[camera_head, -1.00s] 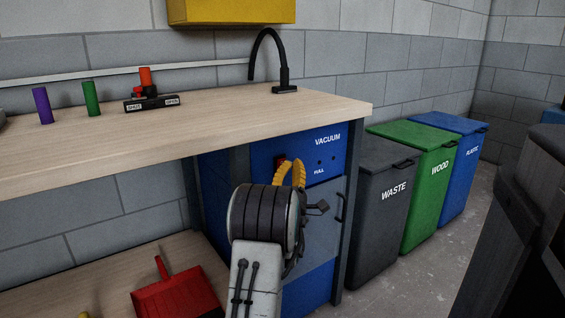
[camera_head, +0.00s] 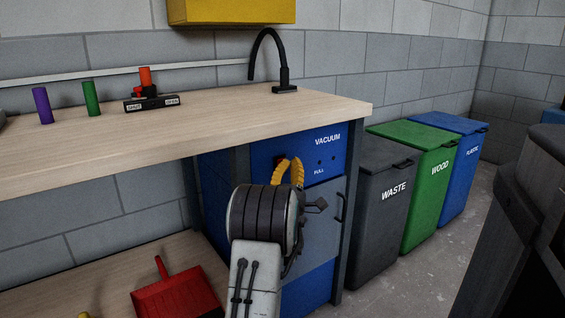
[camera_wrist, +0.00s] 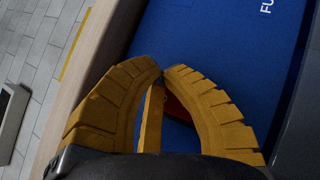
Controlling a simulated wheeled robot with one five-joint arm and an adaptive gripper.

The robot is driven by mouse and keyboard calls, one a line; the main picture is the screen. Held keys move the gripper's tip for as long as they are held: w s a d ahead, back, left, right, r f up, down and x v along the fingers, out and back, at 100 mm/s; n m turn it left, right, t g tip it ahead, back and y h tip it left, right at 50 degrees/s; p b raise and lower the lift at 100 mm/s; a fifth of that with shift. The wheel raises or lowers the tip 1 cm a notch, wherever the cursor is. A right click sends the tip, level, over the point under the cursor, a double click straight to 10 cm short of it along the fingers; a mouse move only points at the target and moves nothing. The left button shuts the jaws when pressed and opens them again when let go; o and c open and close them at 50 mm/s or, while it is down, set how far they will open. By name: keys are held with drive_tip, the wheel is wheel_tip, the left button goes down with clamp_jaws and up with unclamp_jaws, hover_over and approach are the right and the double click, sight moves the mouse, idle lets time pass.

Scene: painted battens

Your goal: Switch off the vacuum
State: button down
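The vacuum (camera_head: 328,160) is a blue cabinet under the right end of the workbench, with white VACUUM and FULL labels. My gripper (camera_head: 282,162) has yellow curved fingers and is held up against or just in front of the upper left of its panel. In the wrist view my gripper (camera_wrist: 163,73) has its fingertips together. A red part (camera_wrist: 177,108), apparently the switch, shows partly between the fingers, behind a yellow strip. It is mostly hidden, so its position cannot be told. I cannot tell whether the fingers touch it.
The workbench top (camera_head: 220,122) overhangs just above my gripper. Grey waste (camera_head: 375,215), green wood (camera_head: 425,180) and blue plastic (camera_head: 463,180) bins stand at right. A red dustpan (camera_head: 178,297) lies on the lower shelf.

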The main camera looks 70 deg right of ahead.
drive_tip(key=shift+w+d, duration=0.2)
drive_tip(key=shift+w, duration=0.1)
idle(0.6)
drive_tip(key=shift+s, duration=0.15)
idle(0.6)
